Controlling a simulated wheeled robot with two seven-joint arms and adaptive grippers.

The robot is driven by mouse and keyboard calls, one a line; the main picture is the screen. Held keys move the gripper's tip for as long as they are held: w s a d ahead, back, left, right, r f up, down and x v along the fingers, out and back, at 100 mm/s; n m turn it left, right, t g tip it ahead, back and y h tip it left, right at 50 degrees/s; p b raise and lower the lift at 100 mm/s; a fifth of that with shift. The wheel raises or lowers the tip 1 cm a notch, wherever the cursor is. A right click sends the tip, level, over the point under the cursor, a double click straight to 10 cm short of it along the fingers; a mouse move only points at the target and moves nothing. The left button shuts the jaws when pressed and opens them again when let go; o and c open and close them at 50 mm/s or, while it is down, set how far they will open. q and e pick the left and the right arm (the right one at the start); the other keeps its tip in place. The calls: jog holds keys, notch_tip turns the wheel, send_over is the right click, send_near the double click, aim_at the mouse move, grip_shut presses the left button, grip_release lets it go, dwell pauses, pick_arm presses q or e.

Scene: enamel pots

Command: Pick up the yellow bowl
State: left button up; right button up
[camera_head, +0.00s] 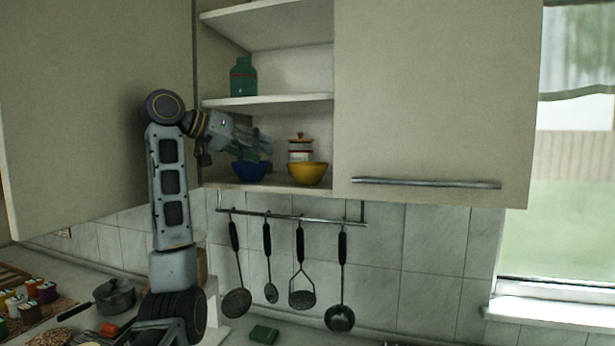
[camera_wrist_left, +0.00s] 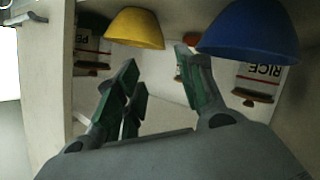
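The yellow bowl (camera_head: 308,174) stands on the lower shelf of the open cabinet, right of the blue bowl (camera_head: 250,171). In the left wrist view, where left and right are swapped, the yellow bowl (camera_wrist_left: 134,28) is at upper left and the blue bowl (camera_wrist_left: 248,32) at upper right. My left gripper (camera_head: 262,146) reaches in from the left, above and partly in front of the blue bowl. In the wrist view its fingers (camera_wrist_left: 162,88) are spread with nothing between them. The yellow bowl is apart from the fingers. My right gripper is not in view.
A lidded jar (camera_head: 300,150) stands behind the yellow bowl; a RICE jar (camera_wrist_left: 258,80) shows behind the blue bowl. A green bottle (camera_head: 243,78) is on the shelf above. A cabinet door (camera_head: 435,100) bounds the right. Utensils hang from a rail (camera_head: 290,216) below.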

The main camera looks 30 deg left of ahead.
pick_arm(q)
jog(key=w, duration=0.1)
jog(key=p, duration=0.2)
send_near(302, 164)
jog(key=x, duration=0.2)
jog(key=shift+w+d+f, duration=0.1)
jog(key=shift+w+f, duration=0.1)
jog(key=shift+f, duration=0.05)
jog(key=shift+w+f, duration=0.1)
jog(key=shift+w, duration=0.05)
jog(key=shift+d, duration=0.1)
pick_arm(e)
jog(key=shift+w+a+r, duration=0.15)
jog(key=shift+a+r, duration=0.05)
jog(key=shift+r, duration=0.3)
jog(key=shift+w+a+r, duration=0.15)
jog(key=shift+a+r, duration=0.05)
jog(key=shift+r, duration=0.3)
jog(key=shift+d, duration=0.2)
pick_arm(q)
jog(key=shift+w, duration=0.15)
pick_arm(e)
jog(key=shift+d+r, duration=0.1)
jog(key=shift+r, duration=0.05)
